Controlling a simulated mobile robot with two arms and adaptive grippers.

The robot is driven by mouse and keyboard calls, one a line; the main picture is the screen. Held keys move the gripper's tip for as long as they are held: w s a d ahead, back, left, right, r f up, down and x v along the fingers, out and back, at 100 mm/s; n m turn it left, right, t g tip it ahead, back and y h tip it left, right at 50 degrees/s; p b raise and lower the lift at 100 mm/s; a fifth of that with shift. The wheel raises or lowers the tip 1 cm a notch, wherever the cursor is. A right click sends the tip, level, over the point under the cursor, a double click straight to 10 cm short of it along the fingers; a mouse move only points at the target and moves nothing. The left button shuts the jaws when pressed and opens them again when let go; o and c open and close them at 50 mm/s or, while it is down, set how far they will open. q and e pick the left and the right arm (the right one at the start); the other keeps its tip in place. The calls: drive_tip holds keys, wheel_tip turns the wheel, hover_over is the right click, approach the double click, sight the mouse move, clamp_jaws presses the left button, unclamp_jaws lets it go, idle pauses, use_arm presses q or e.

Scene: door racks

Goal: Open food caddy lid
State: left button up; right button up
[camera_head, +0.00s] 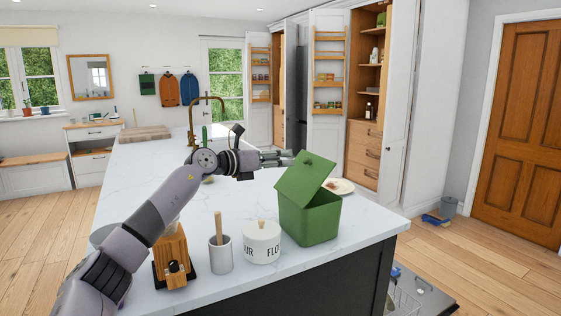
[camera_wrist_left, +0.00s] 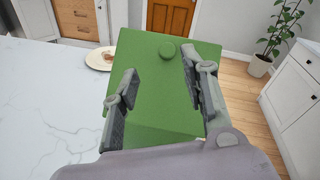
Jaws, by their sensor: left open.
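The green food caddy (camera_head: 310,223) stands on the white marble island near its right end. Its green lid (camera_head: 306,179) is tilted up, partly open, with a gap over the body's right side. My left gripper (camera_head: 288,158) is at the raised upper edge of the lid, open, with nothing between its fingers. In the left wrist view the lid (camera_wrist_left: 160,75) with its round knob (camera_wrist_left: 168,51) lies beyond the open fingers (camera_wrist_left: 160,95). I cannot tell whether a finger touches the lid. My right gripper is not in view.
A white flour canister (camera_head: 262,243), a grey utensil pot (camera_head: 220,254) and a wooden stand (camera_head: 172,262) are left of the caddy. A plate (camera_head: 340,187) lies behind it. The island's right edge is close. The marble behind my arm is mostly clear.

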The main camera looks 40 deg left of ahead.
use_arm(q)
drive_tip(key=v, duration=0.6)
drive_tip(key=shift+s, duration=0.3)
drive_tip(key=shift+r, duration=0.1)
